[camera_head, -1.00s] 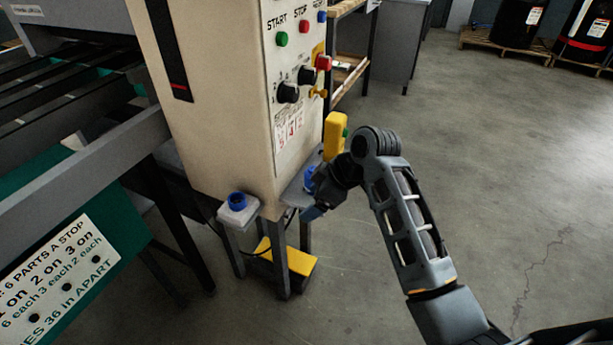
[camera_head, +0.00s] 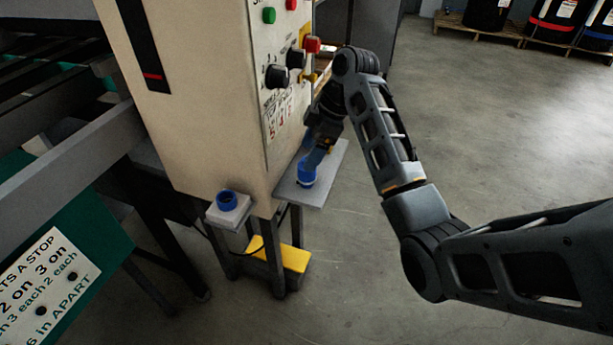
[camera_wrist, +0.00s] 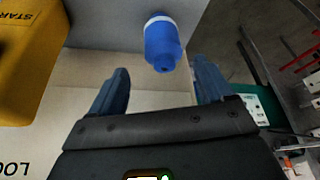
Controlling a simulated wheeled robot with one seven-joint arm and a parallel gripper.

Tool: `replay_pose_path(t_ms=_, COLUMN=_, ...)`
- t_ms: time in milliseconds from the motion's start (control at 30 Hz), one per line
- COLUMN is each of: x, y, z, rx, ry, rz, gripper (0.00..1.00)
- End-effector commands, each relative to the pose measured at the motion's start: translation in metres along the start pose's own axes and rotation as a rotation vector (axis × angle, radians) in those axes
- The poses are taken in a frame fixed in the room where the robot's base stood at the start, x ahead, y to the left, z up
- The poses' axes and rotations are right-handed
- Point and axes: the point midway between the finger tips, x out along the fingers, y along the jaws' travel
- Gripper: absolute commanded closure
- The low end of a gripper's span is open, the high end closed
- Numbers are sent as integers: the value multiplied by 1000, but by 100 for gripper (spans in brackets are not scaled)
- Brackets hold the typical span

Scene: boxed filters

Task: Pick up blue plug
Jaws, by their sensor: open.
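The blue plug (camera_head: 307,175) stands on a small grey shelf on the right side of the cream machine cabinet. In the wrist view the blue plug (camera_wrist: 162,42) has a white band and shows between and just beyond my two blue fingers. My gripper (camera_head: 318,157) is over the shelf, close to the plug, and partly hides it in the head view. In the wrist view my gripper (camera_wrist: 160,70) is open with nothing held. I cannot tell whether a finger touches the plug.
The cream control cabinet (camera_head: 205,120) with knobs and buttons stands close beside my arm. A yellow box (camera_wrist: 28,60) is near in the wrist view. Open floor lies right.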

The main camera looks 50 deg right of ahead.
Motion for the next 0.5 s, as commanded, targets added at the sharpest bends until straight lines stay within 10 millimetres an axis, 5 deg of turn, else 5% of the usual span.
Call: replay_pose_path(t_ms=500, x=55, y=-5, z=5, rx=0, ry=-1, rz=2, gripper=20)
